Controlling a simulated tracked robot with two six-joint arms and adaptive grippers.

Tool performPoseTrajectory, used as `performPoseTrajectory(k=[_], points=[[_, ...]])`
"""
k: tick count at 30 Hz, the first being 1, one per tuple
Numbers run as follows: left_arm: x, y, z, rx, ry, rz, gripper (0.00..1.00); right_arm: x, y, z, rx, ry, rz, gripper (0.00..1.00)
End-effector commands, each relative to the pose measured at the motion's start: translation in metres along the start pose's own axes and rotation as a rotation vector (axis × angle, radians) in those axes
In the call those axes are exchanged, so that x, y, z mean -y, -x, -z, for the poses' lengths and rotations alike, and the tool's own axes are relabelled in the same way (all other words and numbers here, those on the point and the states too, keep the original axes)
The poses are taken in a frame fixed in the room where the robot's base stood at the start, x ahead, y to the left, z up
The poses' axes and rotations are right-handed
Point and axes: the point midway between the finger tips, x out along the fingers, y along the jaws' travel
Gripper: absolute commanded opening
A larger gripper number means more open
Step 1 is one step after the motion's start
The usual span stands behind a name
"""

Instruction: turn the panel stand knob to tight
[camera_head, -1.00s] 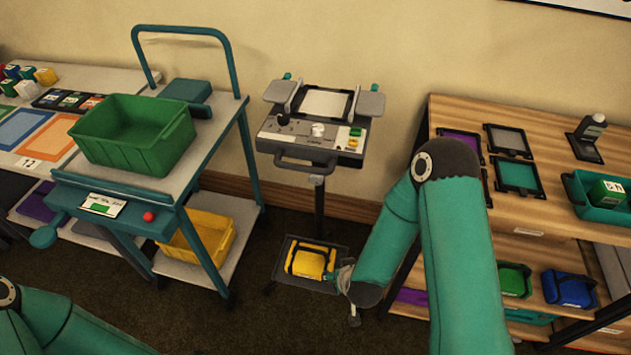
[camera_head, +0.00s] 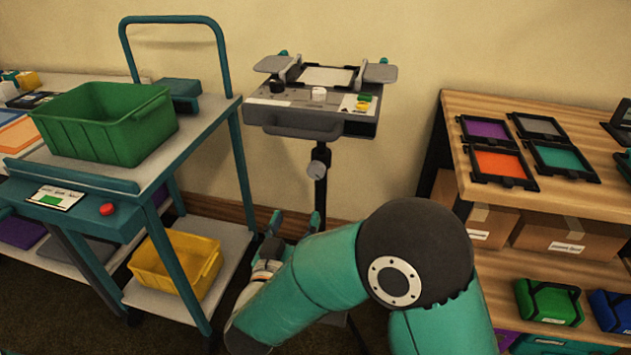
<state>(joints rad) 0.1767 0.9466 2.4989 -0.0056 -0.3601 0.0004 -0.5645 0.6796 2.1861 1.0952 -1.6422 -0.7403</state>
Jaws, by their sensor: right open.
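The panel stand (camera_head: 300,130) stands against the wall between a cart and a shelf, with a grey tilted control panel on a black post. A grey round knob (camera_head: 318,169) sits on the post just below the panel. The panel top also carries a black knob (camera_head: 277,87) and a white knob (camera_head: 319,93). My right gripper (camera_head: 293,224) is open, its teal fingertips pointing up, below and slightly left of the grey knob in the picture and apart from it. My right arm hides the lower post and base. My left gripper is not in view.
A teal cart (camera_head: 120,187) with a green bin (camera_head: 105,122) and a yellow bin (camera_head: 178,267) stands close on the left. A wooden shelf (camera_head: 560,205) with coloured trays and boxes stands on the right. The wall behind is bare.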

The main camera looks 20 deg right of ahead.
Motion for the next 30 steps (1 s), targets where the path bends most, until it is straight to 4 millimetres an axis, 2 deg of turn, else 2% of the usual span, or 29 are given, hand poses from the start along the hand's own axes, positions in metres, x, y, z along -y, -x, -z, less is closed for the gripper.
performPoseTrajectory(k=[5,21,25,30], points=[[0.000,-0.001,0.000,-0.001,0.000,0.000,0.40,-0.002,-0.025,0.000,0.002,-0.001,-0.007,0.68],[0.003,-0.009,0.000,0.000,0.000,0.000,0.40,-0.002,-0.136,-0.001,0.001,-0.001,-0.004,0.68],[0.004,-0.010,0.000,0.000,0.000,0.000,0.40,-0.002,-0.152,-0.001,0.002,0.000,-0.003,0.68],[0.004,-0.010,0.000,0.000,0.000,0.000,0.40,-0.001,-0.162,-0.001,0.002,0.001,0.000,0.68]])
